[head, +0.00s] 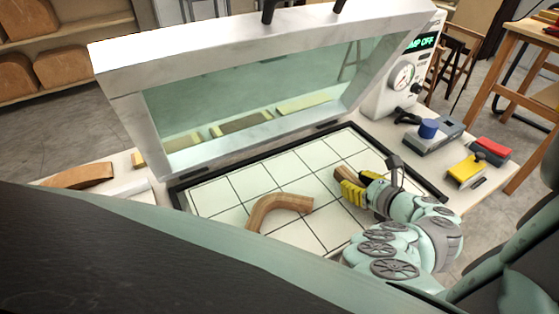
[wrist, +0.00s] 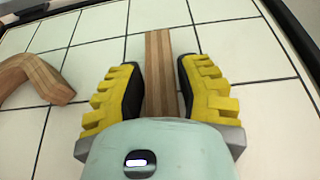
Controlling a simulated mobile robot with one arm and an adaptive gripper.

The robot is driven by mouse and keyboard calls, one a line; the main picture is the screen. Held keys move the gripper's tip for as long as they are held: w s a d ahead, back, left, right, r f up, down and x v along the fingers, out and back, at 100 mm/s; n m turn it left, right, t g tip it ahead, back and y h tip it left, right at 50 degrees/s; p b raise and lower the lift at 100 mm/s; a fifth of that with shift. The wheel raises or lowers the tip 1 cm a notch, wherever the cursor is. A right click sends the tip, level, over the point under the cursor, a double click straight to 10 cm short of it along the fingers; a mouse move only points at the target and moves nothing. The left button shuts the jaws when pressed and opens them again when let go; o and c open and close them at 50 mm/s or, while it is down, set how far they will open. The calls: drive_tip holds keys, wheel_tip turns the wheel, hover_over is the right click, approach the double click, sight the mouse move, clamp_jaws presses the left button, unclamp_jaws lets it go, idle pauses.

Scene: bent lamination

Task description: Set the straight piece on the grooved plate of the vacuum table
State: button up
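The straight piece (wrist: 159,60) is a striped brown wooden strip. It lies between the two yellow fingers of my gripper (wrist: 162,88) in the wrist view, with the dark pads against its sides. In the head view only its end (head: 342,173) shows beyond the fingers of my gripper (head: 355,188). The grooved plate (head: 225,193) is pale with dark grid lines and lies under the gripper and the piece. I cannot tell whether the piece touches the plate.
A bent wooden piece (head: 280,203) lies on the plate left of my gripper; it also shows in the wrist view (wrist: 35,76). A framed glass lid (head: 255,110) stands raised behind the plate. A pump box (head: 395,85) reads "OFF". Tools (head: 430,132) lie right of the plate.

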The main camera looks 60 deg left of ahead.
drive_tip(key=shift+o, duration=1.3)
drive_tip(key=shift+r, duration=0.1)
drive_tip(key=shift+r, duration=0.15)
drive_tip(key=v, duration=0.4)
drive_tip(key=p+v, duration=0.1)
drive_tip(key=v, duration=0.3)
drive_tip(key=shift+r, duration=0.25)
drive_tip(key=p+v, duration=0.1)
drive_tip(key=p, duration=0.1)
drive_tip(key=shift+d+r+p, duration=0.2)
drive_tip(key=shift+d+p, duration=0.1)
drive_tip(key=shift+d, duration=0.1)
drive_tip(key=shift+s+d+r+p, duration=0.15)
drive_tip(key=shift+d+p, duration=0.45)
drive_tip(key=shift+d, duration=0.4)
